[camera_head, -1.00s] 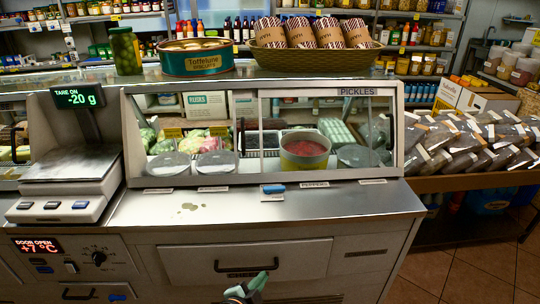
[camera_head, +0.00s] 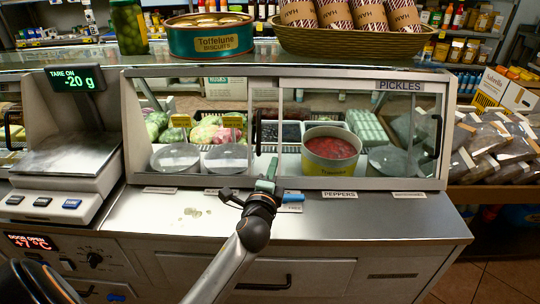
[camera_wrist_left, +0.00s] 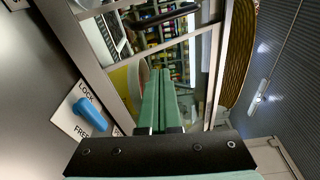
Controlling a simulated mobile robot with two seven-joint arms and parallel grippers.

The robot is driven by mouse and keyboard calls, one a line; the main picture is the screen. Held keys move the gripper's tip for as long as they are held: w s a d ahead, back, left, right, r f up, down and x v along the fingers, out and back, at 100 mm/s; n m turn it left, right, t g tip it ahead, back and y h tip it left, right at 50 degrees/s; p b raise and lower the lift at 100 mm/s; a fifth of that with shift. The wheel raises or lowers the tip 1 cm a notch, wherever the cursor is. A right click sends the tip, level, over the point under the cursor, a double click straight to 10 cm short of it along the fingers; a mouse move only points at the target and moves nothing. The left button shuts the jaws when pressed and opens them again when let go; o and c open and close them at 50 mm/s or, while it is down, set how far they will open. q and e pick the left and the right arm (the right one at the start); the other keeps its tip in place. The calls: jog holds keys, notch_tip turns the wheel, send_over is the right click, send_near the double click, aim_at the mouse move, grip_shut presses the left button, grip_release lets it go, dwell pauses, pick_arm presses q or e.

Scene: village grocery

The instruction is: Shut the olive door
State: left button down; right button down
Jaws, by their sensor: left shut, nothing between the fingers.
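The chilled counter case (camera_head: 290,185) has sliding glass doors. The right-hand glass panel (camera_head: 365,100) carries a PICKLES sign (camera_head: 400,86). One black upright handle (camera_head: 258,135) is near the middle of the front and another (camera_head: 437,136) is at the right end. I cannot read an olive label on either panel. My left gripper (camera_head: 268,176) is shut and empty, just below the middle handle, in front of the lower glass. In the left wrist view its green fingers (camera_wrist_left: 161,95) point at the glass, with a black handle (camera_wrist_left: 165,17) beyond. My right gripper is not in view.
A blue LOCK/FREE knob (camera_wrist_left: 90,115) sits beside the gripper. A red readout (camera_head: 32,241) is on the counter front, left. A scale (camera_head: 65,165) stands at left. A biscuit tin (camera_head: 208,38) and a basket (camera_head: 350,42) stand on top of the case.

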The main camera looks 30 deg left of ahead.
aim_at(264, 147)
pick_arm(q)
jog(key=x, duration=0.9)
jog(key=s+a+p, duration=0.1)
jog(key=s+a, duration=0.1)
jog(key=a, duration=0.1)
jog(key=shift+s+r, duration=0.2)
jog(key=shift+s, duration=0.2)
